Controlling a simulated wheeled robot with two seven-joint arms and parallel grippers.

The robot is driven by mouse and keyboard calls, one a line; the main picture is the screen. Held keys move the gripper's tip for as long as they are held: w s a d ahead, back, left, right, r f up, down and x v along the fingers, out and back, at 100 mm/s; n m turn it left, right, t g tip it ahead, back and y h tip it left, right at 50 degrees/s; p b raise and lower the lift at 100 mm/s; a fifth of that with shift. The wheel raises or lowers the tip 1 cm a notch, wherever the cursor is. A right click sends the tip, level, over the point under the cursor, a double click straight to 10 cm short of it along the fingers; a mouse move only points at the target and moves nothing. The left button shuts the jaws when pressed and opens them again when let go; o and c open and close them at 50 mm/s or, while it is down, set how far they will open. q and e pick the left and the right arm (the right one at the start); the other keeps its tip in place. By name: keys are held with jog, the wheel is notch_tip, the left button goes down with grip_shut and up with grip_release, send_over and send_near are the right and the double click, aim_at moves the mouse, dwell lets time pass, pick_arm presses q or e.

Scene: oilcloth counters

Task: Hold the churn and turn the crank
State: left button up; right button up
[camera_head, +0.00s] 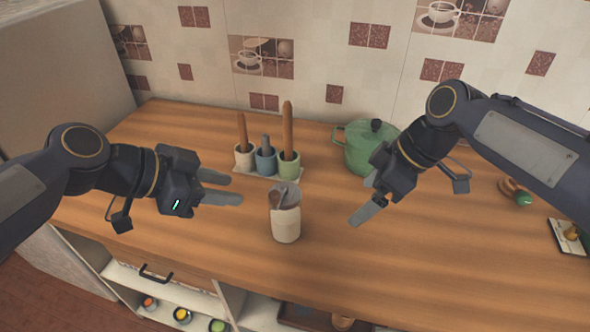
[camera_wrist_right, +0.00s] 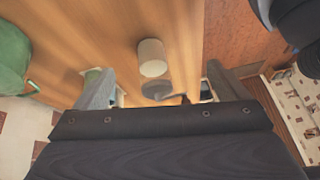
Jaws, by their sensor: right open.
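The churn (camera_head: 286,222) is a small upright cream cylinder with a greyish upper part, standing near the front of the wooden counter. A grey crank-like piece (camera_head: 283,194) shows at its top; its exact shape is hard to make out. My left gripper (camera_head: 238,189) is open and empty, to the left of the churn and apart from it. My right gripper (camera_head: 365,208) is above the counter to the right of the churn, also empty. In the right wrist view its two fingers are wide apart, with the churn (camera_wrist_right: 152,58) seen beyond the gap.
Behind the churn, a tray (camera_head: 270,174) holds three cups with upright tools. A green pot (camera_head: 360,148) stands behind my right gripper. A small board (camera_head: 567,237) lies at the far right.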

aim_at(288, 186)
jog(key=w+a+n+g, duration=0.1)
jog(key=w+a+n, duration=0.2)
jog(key=a, duration=0.1)
jog(key=w+a+f+n+g, duration=0.1)
jog(key=w+a+n, duration=0.2)
jog(key=a, duration=0.1)
jog(key=w+a+f+n+g+h, duration=0.1)
jog(key=w+a+n, duration=0.2)
jog(key=a+n, duration=0.1)
jog(key=shift+a+f, duration=0.1)
jog(key=shift+a+f+n, duration=0.3)
jog(key=shift+a+f, duration=0.1)
jog(key=shift+f, duration=0.05)
jog(key=x, duration=0.7)
jog(key=shift+d, duration=0.1)
